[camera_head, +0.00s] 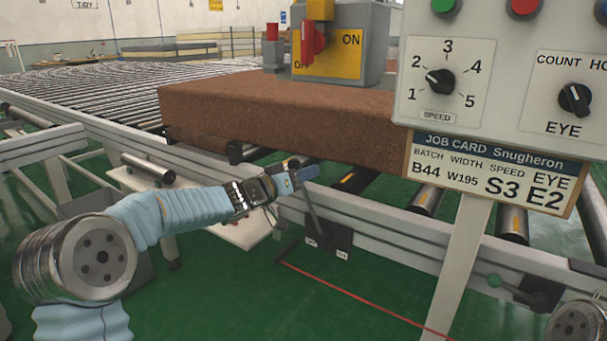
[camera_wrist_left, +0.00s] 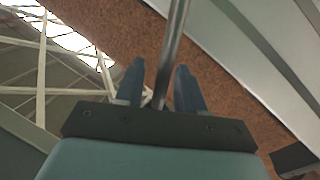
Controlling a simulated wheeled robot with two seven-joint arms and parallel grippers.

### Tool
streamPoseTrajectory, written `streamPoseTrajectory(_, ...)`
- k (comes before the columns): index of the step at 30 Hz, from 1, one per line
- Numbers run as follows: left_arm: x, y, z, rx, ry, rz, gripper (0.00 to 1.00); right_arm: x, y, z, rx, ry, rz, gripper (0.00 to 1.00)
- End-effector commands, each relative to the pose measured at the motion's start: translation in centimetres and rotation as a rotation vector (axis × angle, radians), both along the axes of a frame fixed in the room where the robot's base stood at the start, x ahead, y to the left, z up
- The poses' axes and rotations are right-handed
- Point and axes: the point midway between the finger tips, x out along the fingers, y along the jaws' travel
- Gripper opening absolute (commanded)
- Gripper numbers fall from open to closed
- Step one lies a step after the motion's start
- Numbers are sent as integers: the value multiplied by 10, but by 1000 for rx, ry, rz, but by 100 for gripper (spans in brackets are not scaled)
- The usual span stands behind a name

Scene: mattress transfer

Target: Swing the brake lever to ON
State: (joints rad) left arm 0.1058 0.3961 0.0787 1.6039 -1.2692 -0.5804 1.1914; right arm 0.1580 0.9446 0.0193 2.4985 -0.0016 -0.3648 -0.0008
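The brake lever (camera_head: 312,212) is a thin grey rod on a dark plate (camera_head: 330,237) on the conveyor's side rail. It leans up and to the left. Two small labels on the plate are too small to read. My left gripper (camera_head: 304,176) is at the lever's upper end, and its blue fingers partly hide it. In the left wrist view, the rod (camera_wrist_left: 174,45) runs between the two fingers (camera_wrist_left: 159,82), with a visible gap beside it. The fingers are open around it. My right gripper is out of view.
A brown mattress block (camera_head: 270,105) lies on the roller conveyor (camera_head: 110,85) just behind the lever. A yellow ON panel (camera_head: 345,62) with a red handle stands behind it. A control box (camera_head: 500,70) and job card (camera_head: 490,172) fill the right.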

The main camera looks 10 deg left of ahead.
Motion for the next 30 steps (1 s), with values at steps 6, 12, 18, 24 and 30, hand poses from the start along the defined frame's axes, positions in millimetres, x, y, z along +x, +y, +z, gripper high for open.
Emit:
streamPoseTrajectory(6,0,-1,0,0,0,0,38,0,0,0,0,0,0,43)
streamPoseTrajectory(12,0,0,0,0,0,-1,10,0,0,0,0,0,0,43)
streamPoseTrajectory(18,0,0,0,0,-1,0,0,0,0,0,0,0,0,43)
streamPoseTrajectory(24,0,0,1,0,-1,0,0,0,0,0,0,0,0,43)
streamPoseTrajectory(30,-2,-5,5,30,-14,-1,0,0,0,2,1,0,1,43)
